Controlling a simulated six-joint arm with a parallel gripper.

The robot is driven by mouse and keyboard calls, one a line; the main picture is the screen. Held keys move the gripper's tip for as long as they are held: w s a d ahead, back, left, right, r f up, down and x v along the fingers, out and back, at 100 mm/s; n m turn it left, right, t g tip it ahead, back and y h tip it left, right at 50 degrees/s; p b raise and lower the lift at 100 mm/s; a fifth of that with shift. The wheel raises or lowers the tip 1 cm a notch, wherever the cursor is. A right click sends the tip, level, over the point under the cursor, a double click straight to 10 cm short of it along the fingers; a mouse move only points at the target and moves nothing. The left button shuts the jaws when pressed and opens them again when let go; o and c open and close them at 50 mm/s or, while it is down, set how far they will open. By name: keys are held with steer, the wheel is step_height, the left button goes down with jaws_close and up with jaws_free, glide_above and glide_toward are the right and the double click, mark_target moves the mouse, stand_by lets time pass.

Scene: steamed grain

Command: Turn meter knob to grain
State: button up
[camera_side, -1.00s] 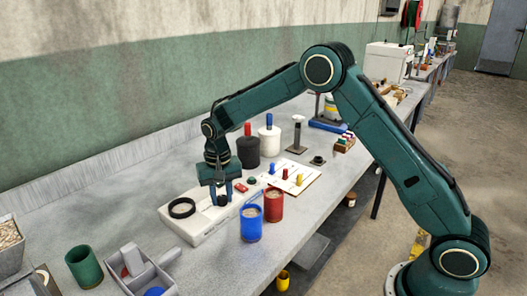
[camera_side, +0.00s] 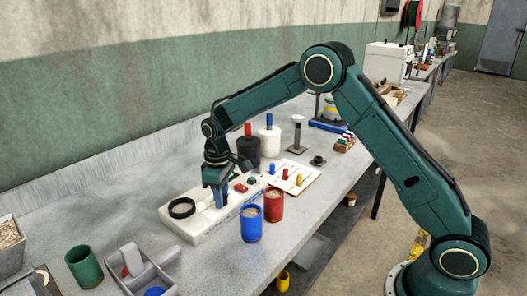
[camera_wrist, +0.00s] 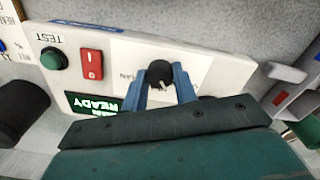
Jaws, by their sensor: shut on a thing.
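The white meter (camera_side: 196,228) lies on the bench in the side view, with a black ring at its left end. In the wrist view its white body (camera_wrist: 235,62) shows upside down. The black meter knob (camera_wrist: 159,72) sits between the blue fingers of my gripper (camera_wrist: 161,80), which is shut on it. A pale mark on the knob points toward the bottom of the wrist picture. Printed letters beside the knob are partly covered, so I cannot read the full words. In the side view my gripper (camera_side: 217,202) reaches down onto the meter and hides the knob.
The meter has a red switch (camera_wrist: 91,64), a green TEST button (camera_wrist: 53,58) and a lit READY display (camera_wrist: 92,103). A blue cup (camera_side: 251,226) and a red cup (camera_side: 273,207) of grain stand close in front. Black and white canisters stand behind.

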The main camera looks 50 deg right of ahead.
steer(key=shift+r+n, duration=0.1)
steer(key=shift+n, duration=0.5)
steer(key=o, duration=1)
steer(key=shift+r, duration=6.9)
